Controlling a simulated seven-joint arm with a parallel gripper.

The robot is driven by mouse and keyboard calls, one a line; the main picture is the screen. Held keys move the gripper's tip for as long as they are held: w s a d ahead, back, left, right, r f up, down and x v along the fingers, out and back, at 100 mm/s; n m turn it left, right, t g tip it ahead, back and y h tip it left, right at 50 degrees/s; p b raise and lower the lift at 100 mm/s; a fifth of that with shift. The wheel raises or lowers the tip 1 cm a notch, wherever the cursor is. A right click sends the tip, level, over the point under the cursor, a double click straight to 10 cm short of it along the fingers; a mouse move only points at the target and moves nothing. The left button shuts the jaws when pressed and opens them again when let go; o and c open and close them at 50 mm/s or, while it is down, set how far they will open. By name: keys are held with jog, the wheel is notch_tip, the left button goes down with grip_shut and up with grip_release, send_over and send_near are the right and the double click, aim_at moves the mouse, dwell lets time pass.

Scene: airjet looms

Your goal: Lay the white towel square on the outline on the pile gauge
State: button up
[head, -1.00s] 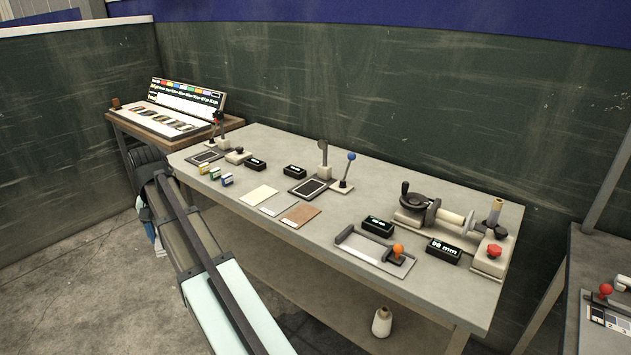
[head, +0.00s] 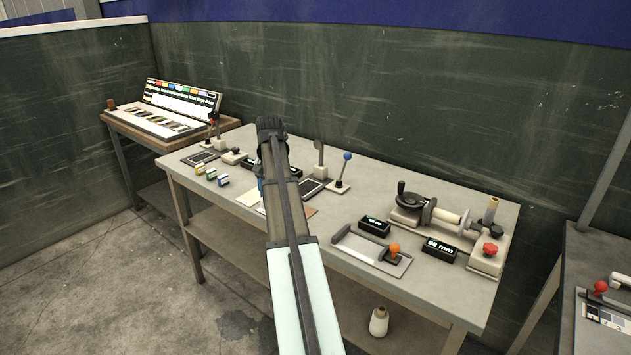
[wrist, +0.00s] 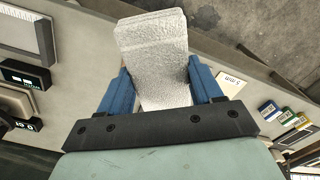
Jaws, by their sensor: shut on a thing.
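My gripper (wrist: 158,82) has blue fingers shut on the white towel square (wrist: 152,35), which is pale and coarsely textured and sticks out beyond the fingers in the wrist view. In the head view my arm hides most of my gripper and the towel. The likely pile gauge, a dark framed plate (head: 313,188) with a pale outline and an upright lever, lies just right of my arm in the head view. A framed plate (wrist: 27,35) also shows at the wrist view's upper left. I cannot read any name on it.
A cream card (head: 248,198) and a brown card (head: 306,211) lie by my arm. Small coloured boxes (head: 211,174) stand left. A blue-knobbed lever (head: 343,172) rises right of the framed plate. Black displays (head: 374,226) and a cranked device (head: 440,220) occupy the right end.

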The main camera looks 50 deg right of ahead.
jog(key=s+d+m, duration=0.2)
jog(key=s+d, duration=0.3)
jog(key=d, duration=0.6)
jog(key=s+d+m, duration=0.2)
jog(key=s+d, duration=0.3)
jog(key=d, duration=0.6)
jog(key=m, duration=0.2)
send_near(355, 199)
jog(key=shift+d+f, duration=0.15)
jog(key=shift+f, duration=3)
jog(key=shift+f, duration=0.15)
jog(key=o, duration=1.1)
jog(key=shift+o, duration=0.2)
notch_tip(355, 199, up, 12)
jog(key=shift+f, duration=0.25)
jog(key=shift+r, duration=0.45)
jog(key=shift+c, duration=1.1)
